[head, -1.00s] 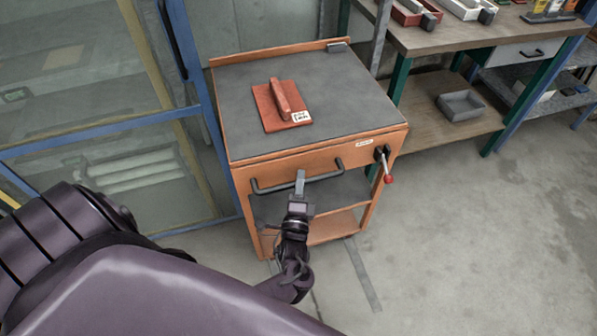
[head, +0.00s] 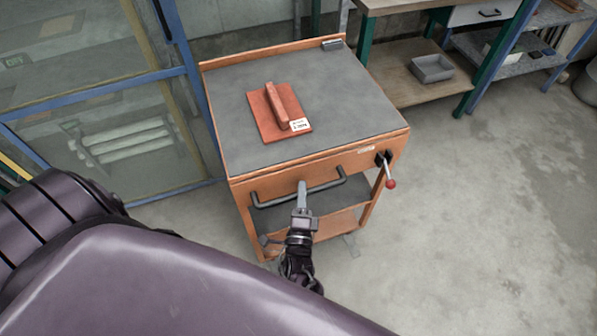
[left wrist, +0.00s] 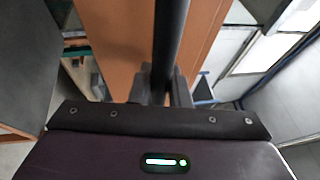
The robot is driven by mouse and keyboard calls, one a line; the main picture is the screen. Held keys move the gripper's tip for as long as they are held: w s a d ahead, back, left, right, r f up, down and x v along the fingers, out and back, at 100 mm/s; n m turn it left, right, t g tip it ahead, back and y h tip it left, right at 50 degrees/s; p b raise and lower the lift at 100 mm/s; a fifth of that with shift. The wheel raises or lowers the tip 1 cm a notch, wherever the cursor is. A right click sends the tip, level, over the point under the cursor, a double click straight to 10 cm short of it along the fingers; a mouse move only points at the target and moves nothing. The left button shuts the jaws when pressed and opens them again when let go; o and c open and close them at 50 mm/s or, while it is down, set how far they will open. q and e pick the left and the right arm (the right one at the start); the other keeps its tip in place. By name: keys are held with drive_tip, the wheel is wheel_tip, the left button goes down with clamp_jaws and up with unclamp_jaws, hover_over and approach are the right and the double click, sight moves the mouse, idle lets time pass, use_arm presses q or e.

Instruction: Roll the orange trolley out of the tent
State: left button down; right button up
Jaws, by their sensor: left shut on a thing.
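The orange trolley (head: 318,165) with a grey top stands in front of me, beside a blue-framed clear panel of the tent. A dark bar handle (head: 272,203) runs across its front. My left gripper (head: 301,190) is shut on this handle near its middle. In the left wrist view the dark handle bar (left wrist: 170,45) runs between the fingers, with the orange front (left wrist: 120,40) behind it. A lever with a red knob (head: 390,183) is at the trolley's right front corner. My right gripper is not in view.
A red float-like tool (head: 270,118) with a white label lies on the trolley top. The tent's blue frame (head: 200,95) stands close to the trolley's left side. A workbench with a grey bin (head: 431,68) on its lower shelf is behind right. The floor at right is clear.

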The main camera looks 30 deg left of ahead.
use_arm(q)
drive_tip(key=shift+s+d, duration=0.6)
drive_tip(key=c, duration=1.4)
unclamp_jaws()
drive_tip(key=shift+o, duration=0.2)
